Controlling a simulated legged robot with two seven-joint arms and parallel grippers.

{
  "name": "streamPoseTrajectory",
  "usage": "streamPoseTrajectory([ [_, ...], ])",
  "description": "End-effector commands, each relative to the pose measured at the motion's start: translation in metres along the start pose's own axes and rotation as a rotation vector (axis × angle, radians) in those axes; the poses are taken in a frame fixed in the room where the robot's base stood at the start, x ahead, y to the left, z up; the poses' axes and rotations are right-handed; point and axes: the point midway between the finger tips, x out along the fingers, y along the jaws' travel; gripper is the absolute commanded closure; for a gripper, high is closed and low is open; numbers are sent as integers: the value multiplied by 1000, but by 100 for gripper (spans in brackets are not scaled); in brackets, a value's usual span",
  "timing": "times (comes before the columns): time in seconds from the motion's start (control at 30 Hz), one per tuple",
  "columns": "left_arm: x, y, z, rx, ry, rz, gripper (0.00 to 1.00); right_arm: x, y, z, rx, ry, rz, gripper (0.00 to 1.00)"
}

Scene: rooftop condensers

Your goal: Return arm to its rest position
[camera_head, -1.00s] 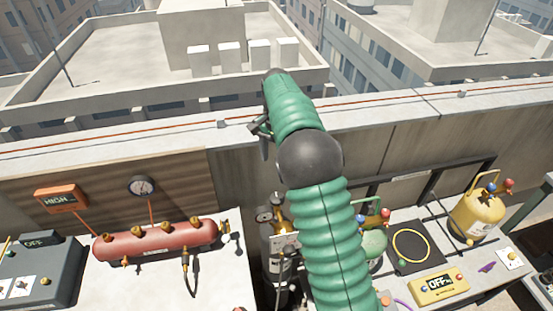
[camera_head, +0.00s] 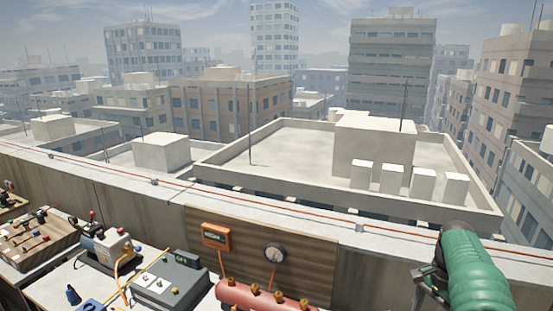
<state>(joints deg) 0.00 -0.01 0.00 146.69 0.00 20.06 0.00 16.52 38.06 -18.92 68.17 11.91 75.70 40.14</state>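My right arm (camera_head: 474,268), green and ribbed, comes in at the bottom right corner. Its dark gripper (camera_head: 428,285) shows at the arm's left side, in front of the parapet and right of the wooden panel. The gripper is small and partly cut off by the bottom edge, so I cannot tell whether its fingers are open or shut. I see nothing held in it. My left arm and gripper are not in view.
A red manifold (camera_head: 262,298) is at the bottom, below an orange display box (camera_head: 216,236) and a round gauge (camera_head: 274,254). Left of it stand a grey box (camera_head: 168,281) and a pump (camera_head: 107,246). The parapet (camera_head: 330,228) runs behind; rooftops lie beyond.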

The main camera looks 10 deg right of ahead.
Motion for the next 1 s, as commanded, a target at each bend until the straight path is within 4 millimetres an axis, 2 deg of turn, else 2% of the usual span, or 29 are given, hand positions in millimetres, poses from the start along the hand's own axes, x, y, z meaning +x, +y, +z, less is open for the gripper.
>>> streamPoseTrajectory([
  [0.27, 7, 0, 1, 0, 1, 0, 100, 19, -2, 31, -138, 9, -27, 33],
  [0.47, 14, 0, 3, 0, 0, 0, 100, 40, 2, 70, -305, 27, -54, 33],
  [0.67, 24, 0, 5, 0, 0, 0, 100, 72, 14, 134, -571, 63, -89, 33],
  [0.73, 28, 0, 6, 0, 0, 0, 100, 88, 25, 165, -708, 84, -103, 33],
  [0.9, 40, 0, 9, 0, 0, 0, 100, 128, 72, 246, -1100, 157, -137, 33],
  [1.0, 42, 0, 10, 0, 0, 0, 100, 142, 94, 270, -1244, 189, -149, 33],
])
